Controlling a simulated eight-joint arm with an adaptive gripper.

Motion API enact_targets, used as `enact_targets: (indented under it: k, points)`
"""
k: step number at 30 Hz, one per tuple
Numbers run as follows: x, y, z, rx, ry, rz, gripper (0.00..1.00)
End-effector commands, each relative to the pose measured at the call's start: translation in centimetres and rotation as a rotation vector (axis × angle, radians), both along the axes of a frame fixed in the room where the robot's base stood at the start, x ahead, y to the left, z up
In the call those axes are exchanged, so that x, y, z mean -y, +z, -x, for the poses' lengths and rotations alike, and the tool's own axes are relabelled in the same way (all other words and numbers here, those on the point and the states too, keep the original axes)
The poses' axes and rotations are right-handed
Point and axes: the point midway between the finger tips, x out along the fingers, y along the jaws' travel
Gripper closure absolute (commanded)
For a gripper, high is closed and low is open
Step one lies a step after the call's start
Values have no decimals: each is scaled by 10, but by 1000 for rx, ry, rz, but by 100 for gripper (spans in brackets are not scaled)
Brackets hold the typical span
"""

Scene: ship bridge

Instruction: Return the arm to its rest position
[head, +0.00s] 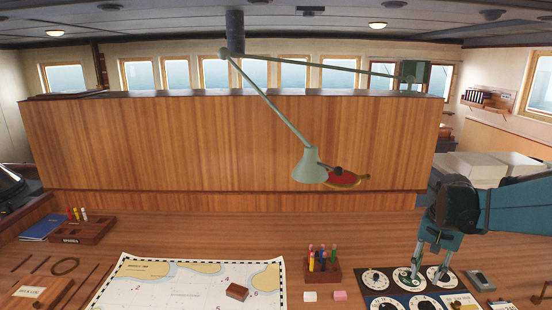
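My arm comes in from the right edge, and my gripper (426,268) points down over the dial panel (384,292) at the front right. Its two fingers show with a gap between them, and nothing is seen held. The fingertips are close above the panel by the upper middle dial (405,277); I cannot tell whether they touch it.
A sea chart (180,290) with a small brown block (237,291) on it lies at front centre. A pen holder (322,270) stands left of the panel. A green lamp (309,166) hangs over the desk. A dark device (479,280) lies right of the panel.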

Motion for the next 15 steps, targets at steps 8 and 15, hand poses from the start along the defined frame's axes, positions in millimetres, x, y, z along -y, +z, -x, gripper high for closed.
enact_targets:
  k: [8,15]
  points:
    - [-45,18,24,63,96,30,71]
    - [-79,29,46,117,176,54,71]
